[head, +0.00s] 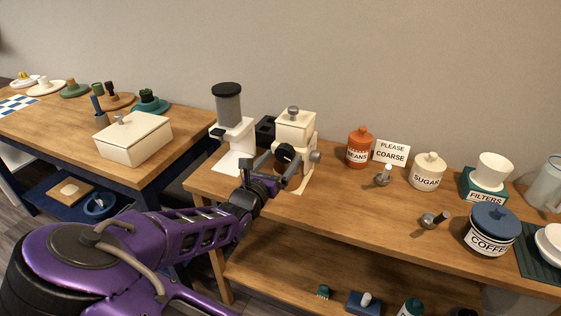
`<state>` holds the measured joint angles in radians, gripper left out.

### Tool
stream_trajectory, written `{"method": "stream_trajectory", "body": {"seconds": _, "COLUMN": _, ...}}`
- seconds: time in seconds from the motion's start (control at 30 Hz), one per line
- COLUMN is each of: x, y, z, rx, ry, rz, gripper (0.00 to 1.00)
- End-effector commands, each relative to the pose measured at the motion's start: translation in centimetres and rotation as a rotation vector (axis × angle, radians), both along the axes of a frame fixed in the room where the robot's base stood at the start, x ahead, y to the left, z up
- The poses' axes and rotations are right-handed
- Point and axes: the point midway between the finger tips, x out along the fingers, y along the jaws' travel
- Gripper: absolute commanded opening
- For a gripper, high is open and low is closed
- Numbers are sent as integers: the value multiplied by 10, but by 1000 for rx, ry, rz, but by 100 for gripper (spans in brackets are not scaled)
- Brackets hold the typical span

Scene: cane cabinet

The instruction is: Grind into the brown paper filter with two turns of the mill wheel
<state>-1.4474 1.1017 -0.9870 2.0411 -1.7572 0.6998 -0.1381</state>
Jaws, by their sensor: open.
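A cream box-shaped mill (297,129) with a grey knob on top stands near the left end of the long wooden counter. A dark round part (285,154), perhaps its wheel, is on its front, and a grey knob is on its right side. My gripper (266,166) is open and empty in front of the mill, close to the dark round part. I cannot tell whether it touches. I cannot make out a brown paper filter.
A white grinder (232,133) with a grey hopper stands left of the mill. An orange BEANS jar (359,149), a "please coarse" card (391,152), a SUGAR jar (427,174) and a blue-lidded COFFEE jar (490,232) stand rightward. The counter's front middle is mostly clear.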

Motion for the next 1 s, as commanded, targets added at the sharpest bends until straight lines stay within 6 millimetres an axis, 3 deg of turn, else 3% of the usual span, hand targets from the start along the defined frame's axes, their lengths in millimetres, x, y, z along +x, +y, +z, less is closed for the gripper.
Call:
{"method": "stream_trajectory", "body": {"seconds": 0.27, "x": 2, "y": -1, "z": 0, "rx": 0, "ry": 0, "rz": 0, "gripper": 94}}
{"method": "stream_trajectory", "body": {"seconds": 0.77, "x": 2, "y": -1, "z": 0, "rx": 1, "ry": 1, "rz": 0, "gripper": 9}}
{"method": "stream_trajectory", "body": {"seconds": 1.0, "x": 2, "y": -1, "z": 0, "rx": 23, "ry": -8, "rz": -1, "gripper": 9}}
